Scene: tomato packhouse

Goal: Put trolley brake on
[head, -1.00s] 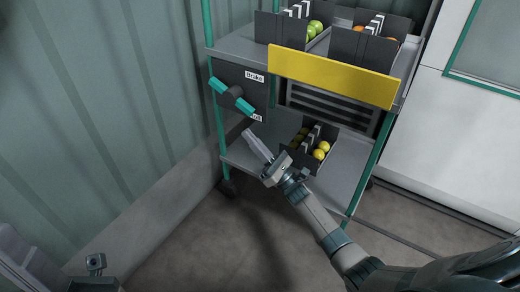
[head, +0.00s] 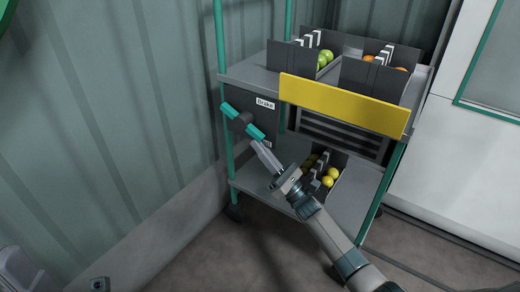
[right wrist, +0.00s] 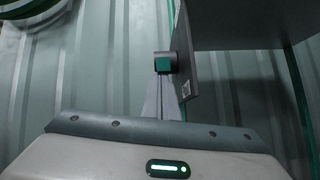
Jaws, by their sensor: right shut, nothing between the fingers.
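The trolley (head: 256,75) stands against the wall. On its dark side panel is the brake lever (head: 233,113), a bar with teal ends on a dark hub, slanting from upper left to lower right. The label "Brake" (head: 265,103) is above it; a lower label is mostly hidden by my gripper. My right gripper (head: 259,147) is shut and empty, its tips just below the lever's lower right end. In the right wrist view the fingers (right wrist: 162,100) point at the lever's teal end (right wrist: 163,65); contact is unclear. Part of my left gripper (head: 15,272) shows at the lower left, jaws unclear.
The top shelf holds dark crates (head: 376,85) with green and orange tomatoes behind a yellow board (head: 342,104). The lower shelf (head: 350,205) holds a crate with yellow tomatoes (head: 329,180). A corrugated wall (head: 110,110) is close on the left. The floor in front is clear.

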